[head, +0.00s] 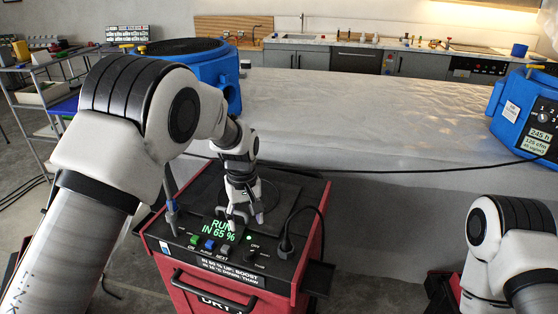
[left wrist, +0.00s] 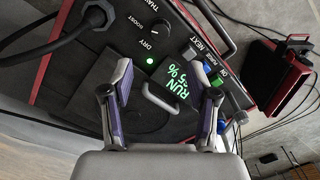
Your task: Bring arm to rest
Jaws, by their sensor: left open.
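My left arm reaches in from the left in the head view. Its gripper (head: 243,214) points down over the black top of a red cart (head: 312,225), just behind the lit screen (head: 220,230). In the left wrist view the two fingers of this gripper (left wrist: 168,82) stand wide apart with nothing held between them. A small grey loop handle on the black top shows between them; I cannot tell whether the fingers touch anything. The screen reads RUN and 65 %, and a green lamp (left wrist: 150,61) is lit. My right arm shows at the lower right; its gripper is out of frame.
A black plug with cable (head: 286,244) stands on the panel, near green, blue and grey buttons (head: 209,244). Blue machines stand at the back left (head: 222,75) and far right (head: 507,128). A wide pale slab (head: 370,115) lies behind the cart.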

